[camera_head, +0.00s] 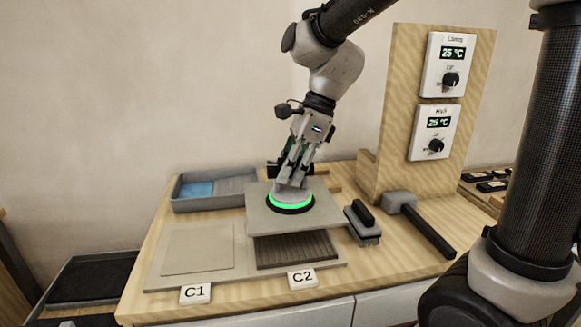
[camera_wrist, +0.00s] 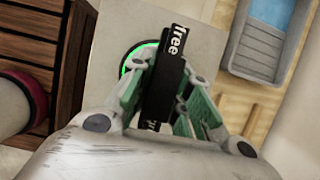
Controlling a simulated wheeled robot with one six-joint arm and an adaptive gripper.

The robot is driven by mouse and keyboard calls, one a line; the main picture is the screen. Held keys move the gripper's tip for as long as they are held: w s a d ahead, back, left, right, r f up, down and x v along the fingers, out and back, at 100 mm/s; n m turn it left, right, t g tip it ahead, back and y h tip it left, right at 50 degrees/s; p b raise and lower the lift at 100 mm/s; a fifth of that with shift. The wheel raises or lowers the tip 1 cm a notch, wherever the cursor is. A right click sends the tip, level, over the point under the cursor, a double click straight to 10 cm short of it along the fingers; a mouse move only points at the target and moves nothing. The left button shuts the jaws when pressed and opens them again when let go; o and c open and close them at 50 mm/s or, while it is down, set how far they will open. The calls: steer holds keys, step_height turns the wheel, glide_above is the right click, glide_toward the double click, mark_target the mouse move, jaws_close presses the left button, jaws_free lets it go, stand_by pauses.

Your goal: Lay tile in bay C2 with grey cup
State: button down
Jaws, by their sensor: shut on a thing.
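A flat grey tile (camera_head: 265,212) is over the back part of bay C2, whose dark ribbed bed (camera_head: 297,250) shows in front of the tile's front edge. Whether the tile touches anything beneath it I cannot tell. The grey cup (camera_head: 290,207), with a lit green ring, sits on the tile's top. My gripper (camera_head: 291,182) is shut on the cup from above. In the wrist view, the green ring (camera_wrist: 126,66) shows beside my fingers on the tile (camera_wrist: 196,35); the rest of the cup is mostly hidden. The C2 label (camera_head: 302,278) stands at the front.
Bay C1 (camera_head: 198,248), with a flat light surface, lies left of C2. A grey tray with a blue part (camera_head: 215,203) is at the back left. A brush-like block (camera_head: 363,227) and a mallet (camera_head: 420,222) lie right of the tile. A wooden panel (camera_head: 398,85) with two dials rises behind.

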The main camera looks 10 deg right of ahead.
mark_target(290, 189)
steer(key=shift+f, duration=1.75)
steer(key=shift+f, duration=0.15)
steer(key=shift+f, duration=1.5)
steer(key=shift+f, duration=0.85)
stand_by(0.3)
steer(key=c, duration=1.3)
jaws_free()
steer(key=shift+o, duration=0.2)
